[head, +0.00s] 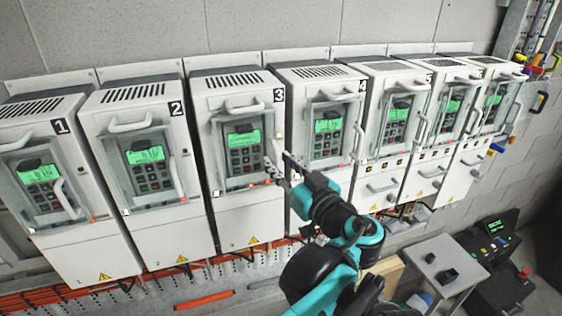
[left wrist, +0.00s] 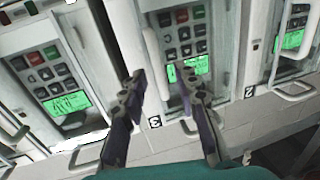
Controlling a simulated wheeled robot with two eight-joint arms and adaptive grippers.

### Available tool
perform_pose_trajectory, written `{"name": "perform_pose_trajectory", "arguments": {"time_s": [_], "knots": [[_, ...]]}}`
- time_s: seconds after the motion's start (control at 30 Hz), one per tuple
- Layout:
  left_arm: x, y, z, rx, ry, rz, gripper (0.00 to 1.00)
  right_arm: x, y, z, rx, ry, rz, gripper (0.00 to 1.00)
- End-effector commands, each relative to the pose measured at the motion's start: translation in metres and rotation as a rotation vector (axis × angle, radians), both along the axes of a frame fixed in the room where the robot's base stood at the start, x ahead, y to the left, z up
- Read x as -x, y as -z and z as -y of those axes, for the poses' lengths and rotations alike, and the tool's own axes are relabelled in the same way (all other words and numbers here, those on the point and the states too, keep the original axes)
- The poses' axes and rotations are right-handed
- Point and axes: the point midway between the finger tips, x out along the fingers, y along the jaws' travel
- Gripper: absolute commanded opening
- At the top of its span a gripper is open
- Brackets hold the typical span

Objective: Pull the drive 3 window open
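The drive 3 window (head: 243,148) is a clear framed cover over a green screen and keypad, and looks closed. Drive 3 (head: 252,212) has a label "3" at its top right. Its pale upright handle, at the window's right edge, shows in the left wrist view (left wrist: 152,55). My left gripper (head: 282,166) is at the right side of drive 3, close to this handle. In the left wrist view my left gripper (left wrist: 161,76) is open, with the handle in the gap between the fingertips; I cannot tell whether they touch it. My right gripper is not in view.
Drive 2 (head: 165,235) and drive 4 (head: 318,88) stand closely on either side, with their own protruding handles. Orange cables (head: 205,300) run below.

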Motion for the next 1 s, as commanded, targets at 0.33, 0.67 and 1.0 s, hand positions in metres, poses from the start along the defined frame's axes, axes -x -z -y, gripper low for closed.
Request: {"name": "perform_pose_trajectory", "arguments": {"time_s": [0.33, 0.67, 1.0], "knots": [[-0.001, 0.0, -0.001, 0.0, 0.0, -0.001, 0.07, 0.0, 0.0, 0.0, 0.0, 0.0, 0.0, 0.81], [0.0, 0.0, -0.001, 0.0, 0.005, -0.001, 0.0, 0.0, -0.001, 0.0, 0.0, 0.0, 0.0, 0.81], [0.02, -0.002, -0.008, 0.0, 0.132, -0.001, 0.0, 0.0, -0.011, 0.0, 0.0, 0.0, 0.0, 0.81]]}}
